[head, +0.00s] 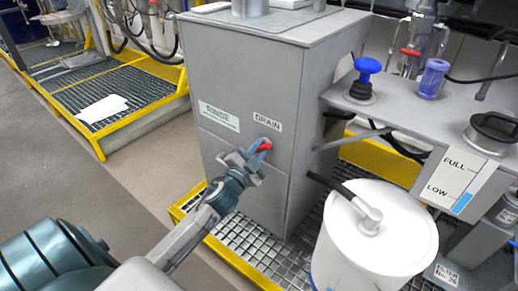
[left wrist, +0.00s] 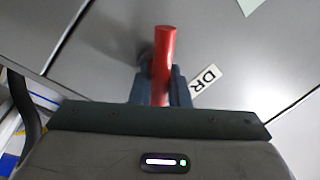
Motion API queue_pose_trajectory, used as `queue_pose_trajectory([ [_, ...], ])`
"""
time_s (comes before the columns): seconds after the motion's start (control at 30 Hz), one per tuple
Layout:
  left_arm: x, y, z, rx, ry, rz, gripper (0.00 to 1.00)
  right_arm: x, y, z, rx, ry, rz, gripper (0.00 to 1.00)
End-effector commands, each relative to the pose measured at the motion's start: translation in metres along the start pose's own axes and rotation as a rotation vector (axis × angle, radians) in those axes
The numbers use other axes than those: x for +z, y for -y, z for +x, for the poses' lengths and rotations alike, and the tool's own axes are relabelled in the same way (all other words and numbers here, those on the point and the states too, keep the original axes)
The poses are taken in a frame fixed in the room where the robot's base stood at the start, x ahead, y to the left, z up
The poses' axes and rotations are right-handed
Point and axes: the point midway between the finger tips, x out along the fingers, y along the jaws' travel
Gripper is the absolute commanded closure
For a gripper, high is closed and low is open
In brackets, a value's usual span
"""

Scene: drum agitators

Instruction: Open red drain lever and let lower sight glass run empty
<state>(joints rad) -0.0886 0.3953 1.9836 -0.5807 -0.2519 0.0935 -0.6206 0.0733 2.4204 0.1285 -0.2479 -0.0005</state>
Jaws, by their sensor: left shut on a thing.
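The red drain lever (head: 265,145) is on the front of a grey cabinet, just below the DRAIN label (head: 267,121). My left gripper (head: 258,153) is shut on the lever. In the left wrist view the red lever (left wrist: 163,65) stands between the two fingers (left wrist: 161,88), its end reaching past them. A gauge plate (head: 461,182) marked FULL and LOW is at the right, with a short blue band near its lower end by LOW. My right gripper is not in view.
A white drum (head: 348,245) with a black-handled lid fitting stands right of the cabinet. A grey shelf (head: 400,105) holds a blue knob (head: 367,68) and a blue cylinder (head: 432,78). Yellow-edged grating (head: 235,250) lies below. Grey floor at left is open.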

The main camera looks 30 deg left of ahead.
Motion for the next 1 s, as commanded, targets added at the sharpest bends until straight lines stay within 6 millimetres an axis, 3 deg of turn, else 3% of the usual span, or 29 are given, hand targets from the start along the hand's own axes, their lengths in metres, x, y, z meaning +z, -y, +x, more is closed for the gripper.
queue_pose_trajectory([
  [0.6, 0.001, -0.003, -0.001, 0.002, -0.105, 0.530, 1.00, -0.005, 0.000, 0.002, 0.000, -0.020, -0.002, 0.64],
  [1.0, 0.002, -0.004, -0.001, 0.002, -0.138, 0.690, 1.00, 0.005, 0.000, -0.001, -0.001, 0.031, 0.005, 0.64],
])
